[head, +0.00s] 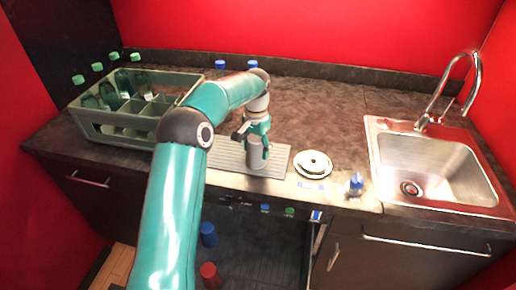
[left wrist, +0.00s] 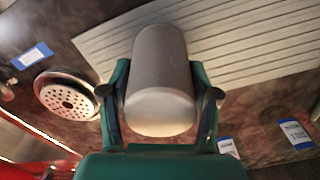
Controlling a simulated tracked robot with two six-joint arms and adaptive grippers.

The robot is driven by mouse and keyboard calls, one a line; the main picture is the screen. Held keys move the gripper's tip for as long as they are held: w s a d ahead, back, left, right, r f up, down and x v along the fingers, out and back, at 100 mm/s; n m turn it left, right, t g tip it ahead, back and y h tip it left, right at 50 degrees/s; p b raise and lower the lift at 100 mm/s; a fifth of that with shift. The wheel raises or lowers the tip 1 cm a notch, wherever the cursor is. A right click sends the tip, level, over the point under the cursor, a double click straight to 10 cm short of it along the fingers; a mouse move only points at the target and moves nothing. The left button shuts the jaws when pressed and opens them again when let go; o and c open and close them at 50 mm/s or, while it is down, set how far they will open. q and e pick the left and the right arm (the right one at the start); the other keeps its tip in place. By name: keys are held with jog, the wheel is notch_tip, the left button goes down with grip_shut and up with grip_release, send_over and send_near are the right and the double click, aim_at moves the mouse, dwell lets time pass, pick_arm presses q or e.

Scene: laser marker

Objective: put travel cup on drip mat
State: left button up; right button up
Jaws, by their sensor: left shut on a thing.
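The grey travel cup (head: 257,157) is upright in my left gripper (head: 257,137), over the drip mat (head: 226,160) in the head view. The drip mat is a pale grey ribbed rectangle on the counter. In the left wrist view, the cup (left wrist: 160,60) sits between the two fingers of my left gripper (left wrist: 162,95), and the ribbed mat (left wrist: 255,45) lies behind it. I cannot tell whether the base of the cup touches the mat. My right gripper is not in view.
A crate (head: 120,137) with green bottles stands at the left of the counter. The steel sink (head: 435,170) is farther right. Blue caps (head: 221,64) lie at the back.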

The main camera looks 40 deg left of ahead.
pick_arm(q)
jog(key=o, duration=1.3)
notch_tip(320, 180, up, 12)
jog(key=shift+r+p, duration=0.1)
jog(key=shift+p, duration=0.6)
